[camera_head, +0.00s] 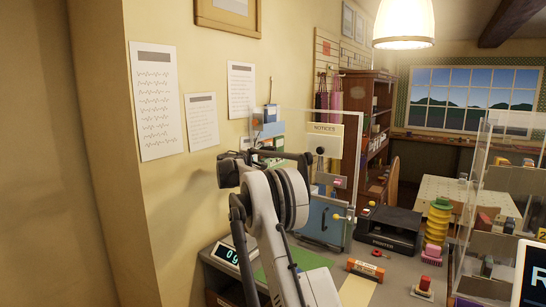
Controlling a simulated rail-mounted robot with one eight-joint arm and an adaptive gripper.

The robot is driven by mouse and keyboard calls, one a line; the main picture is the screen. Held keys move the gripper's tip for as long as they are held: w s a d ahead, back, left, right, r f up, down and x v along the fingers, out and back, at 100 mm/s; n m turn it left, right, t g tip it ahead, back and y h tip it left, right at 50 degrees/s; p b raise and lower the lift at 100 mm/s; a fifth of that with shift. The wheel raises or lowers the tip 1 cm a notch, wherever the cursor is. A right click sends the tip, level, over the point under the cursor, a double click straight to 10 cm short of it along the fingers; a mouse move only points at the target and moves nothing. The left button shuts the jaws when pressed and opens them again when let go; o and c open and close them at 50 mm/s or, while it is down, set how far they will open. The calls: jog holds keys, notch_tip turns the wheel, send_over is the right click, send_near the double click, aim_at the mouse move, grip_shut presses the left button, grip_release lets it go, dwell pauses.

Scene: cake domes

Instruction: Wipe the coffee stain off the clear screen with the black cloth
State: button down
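A clear upright screen (345,119) stands on the counter behind my arm, close to the left wall. Its lower left part is hidden by my arm. Another clear panel (510,182) stands at the right. I cannot make out a coffee stain on either, and I cannot pick out the black cloth. My white and black arm rises from the bottom, with its upper end in front of the clear screen's left side. Dark parts at that end overlap the screen in the picture; whether they touch it I cannot tell. My gripper's fingers cannot be made out.
On the counter are a black printer (388,229), a yellow-green stack of rings (437,222), a red stamp-like object (424,286) and a digital display box (228,254). A notices sign (325,129) shows behind the screen. A lamp (404,25) hangs above.

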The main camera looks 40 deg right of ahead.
jog(key=shift+w+d, duration=0.1)
jog(key=shift+d, duration=0.35)
notch_tip(320, 180, down, 4)
jog(key=shift+a+r+b, duration=0.1)
jog(key=shift+r+b, duration=0.1)
jog(key=shift+b, duration=0.9)
jog(key=shift+r+p, duration=0.75)
jog(key=shift+r, duration=1.1)
jog(key=shift+f, duration=0.1)
